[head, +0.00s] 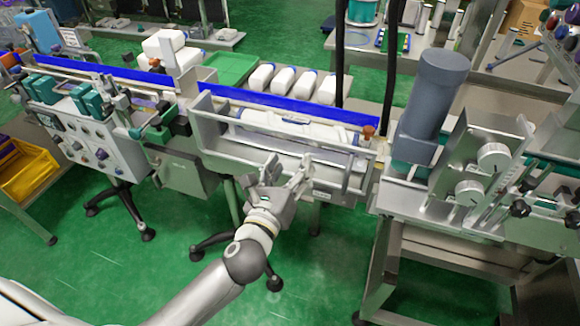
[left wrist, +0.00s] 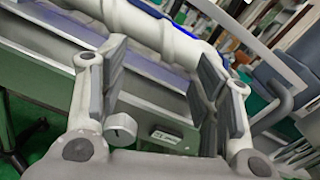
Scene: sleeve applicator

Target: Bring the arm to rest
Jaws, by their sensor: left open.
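My left arm comes in from the lower left of the head view. Its left gripper (head: 283,172) is in front of the long conveyor machine (head: 215,158), near the metal guard frame at its front. In the left wrist view the two fingers of the left gripper (left wrist: 160,95) stand wide apart with nothing between them. Behind them are the machine's metal edge and a white bottle-like body (left wrist: 165,35). I cannot tell whether the fingers touch the guard frame. My right gripper is not in view.
A grey motor (head: 432,90) rises at the right. A control box (head: 95,140) is at the left, with a yellow crate (head: 30,175) beyond. Green floor (head: 110,270) is open in front.

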